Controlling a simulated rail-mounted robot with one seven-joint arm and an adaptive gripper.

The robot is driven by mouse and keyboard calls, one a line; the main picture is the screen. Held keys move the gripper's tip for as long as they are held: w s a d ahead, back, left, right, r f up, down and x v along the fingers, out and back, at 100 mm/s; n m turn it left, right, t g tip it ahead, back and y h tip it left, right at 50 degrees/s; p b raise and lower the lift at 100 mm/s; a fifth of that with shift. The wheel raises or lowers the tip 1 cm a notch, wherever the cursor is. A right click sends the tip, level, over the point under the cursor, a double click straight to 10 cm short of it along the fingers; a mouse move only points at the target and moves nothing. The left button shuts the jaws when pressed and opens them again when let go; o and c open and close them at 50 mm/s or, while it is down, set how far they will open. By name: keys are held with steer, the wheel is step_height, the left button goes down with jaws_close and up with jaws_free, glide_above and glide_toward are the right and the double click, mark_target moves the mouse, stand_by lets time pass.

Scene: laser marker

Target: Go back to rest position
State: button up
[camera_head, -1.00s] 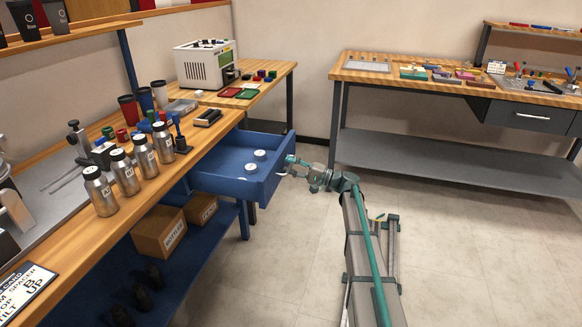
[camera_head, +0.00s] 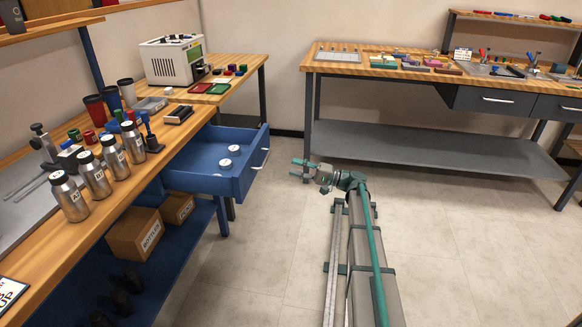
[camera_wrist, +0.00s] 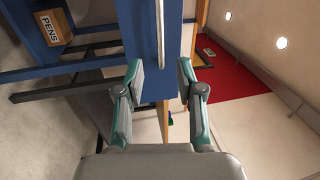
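My gripper (camera_head: 296,169) is in mid-air to the right of the open blue drawer (camera_head: 207,184), clear of its handle (camera_head: 261,158). Its two teal-and-grey fingers stand apart and nothing is between them. In the wrist view my gripper (camera_wrist: 160,78) also shows spread fingers, with a blue drawer front (camera_wrist: 145,40) and its pale handle (camera_wrist: 160,35) beyond the gap. The drawer is pulled out under the wooden bench and holds two white round pieces, one of them a white disc (camera_head: 225,163).
The left bench carries several silver bottles (camera_head: 95,175). A white machine (camera_head: 171,61) stands on the back table. Cardboard boxes (camera_head: 135,234) sit on the blue lower shelf. A long workbench (camera_head: 330,67) stands at the back right. The floor (camera_head: 450,240) around my arm is mostly clear.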

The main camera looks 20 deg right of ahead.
stand_by(0.4)
steer(key=s+a+f+g+h, duration=0.35)
steer(key=s+f, duration=0.45)
steer(key=f, duration=0.3)
steer(key=s+a+f+g+h, duration=0.35)
steer(key=s+f, duration=0.35)
steer(key=f, duration=0.4)
steer(key=s+a+f+n+g+h, duration=0.1)
steer(key=s+a+f+g+h, duration=0.15)
steer(key=s+f, duration=0.75)
steer(key=s+a+f+g+h, duration=0.2)
steer(key=s+a+f+g, duration=0.3)
steer(key=s, duration=0.8)
steer(key=s+d+f+n+g+h, duration=0.1)
steer(key=s+f+n+g+h, duration=0.15)
steer(key=s, duration=1.25)
steer(key=s+d+f+n+g+h, duration=0.1)
steer(key=s+f+n+g+h, duration=0.2)
steer(key=s, duration=1.2)
steer(key=w+r+t+p, duration=0.2)
steer(key=r+p, duration=0.6)
steer(key=p, duration=0.2)
steer(key=w+r+t+p, duration=0.1)
steer(key=w+r+p, duration=0.2)
steer(key=r+p, duration=0.5)
steer(key=m+p, duration=0.1)
steer(key=p, duration=0.2)
steer(key=shift+a+r+t+h, duration=0.15)
steer(key=shift+a+t+h, duration=0.1)
steer(key=shift+t+h, duration=0.15)
